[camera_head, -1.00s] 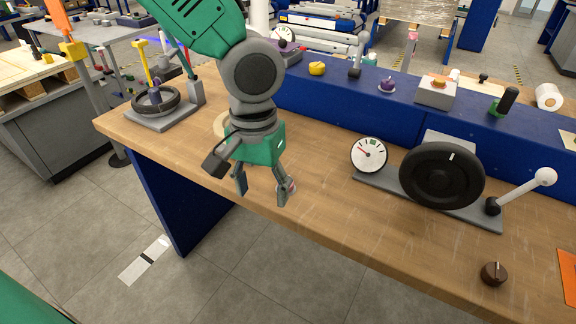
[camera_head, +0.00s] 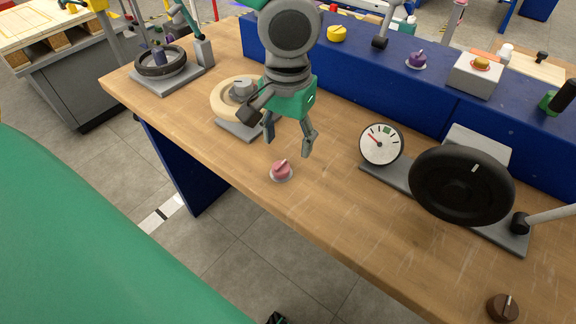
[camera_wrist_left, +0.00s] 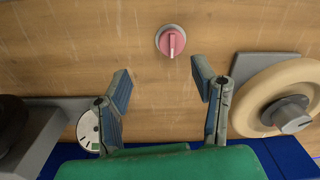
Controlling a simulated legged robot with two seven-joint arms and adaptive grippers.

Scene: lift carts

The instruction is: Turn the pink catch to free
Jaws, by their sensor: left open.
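The pink catch (camera_head: 281,170) is a small round knob with a raised grip on a pale round plate. It sits on the wooden bench top near the front edge. It also shows in the left wrist view (camera_wrist_left: 171,41), at the top, beyond the fingertips, with its grip pointing up and down the picture. My left gripper (camera_head: 288,148) is open and empty, just behind and above the catch and apart from it. In the left wrist view its two fingers (camera_wrist_left: 161,75) are spread wide with bare wood between them. My right gripper is not in view.
A cream wheel with a grey hub (camera_head: 231,98) stands left of my left gripper. A white gauge (camera_head: 381,144) and a black wheel (camera_head: 461,185) stand right. A brown knob (camera_head: 503,307) is at front right. The blue ledge (camera_head: 350,85) runs behind. Wood around the catch is clear.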

